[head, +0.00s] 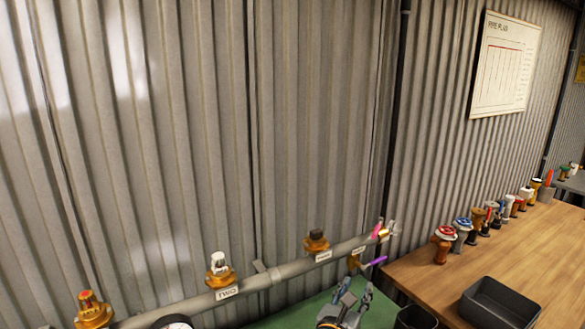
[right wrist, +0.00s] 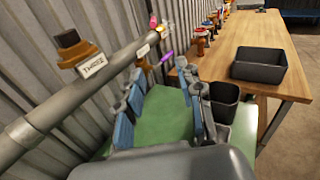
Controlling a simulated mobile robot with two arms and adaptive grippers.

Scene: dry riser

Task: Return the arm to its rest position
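My right gripper (head: 357,287) shows at the bottom of the head view, over a green surface (head: 295,312) and in front of a grey pipe (head: 290,268). The gripper is open and empty. It looks apart from the pipe and its fittings. My left gripper is in neither view.
A wooden table (head: 475,265) at right holds a dark tray (head: 498,303) and several valves (head: 462,229). A dark bin (head: 416,318) stands beside the gripper.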

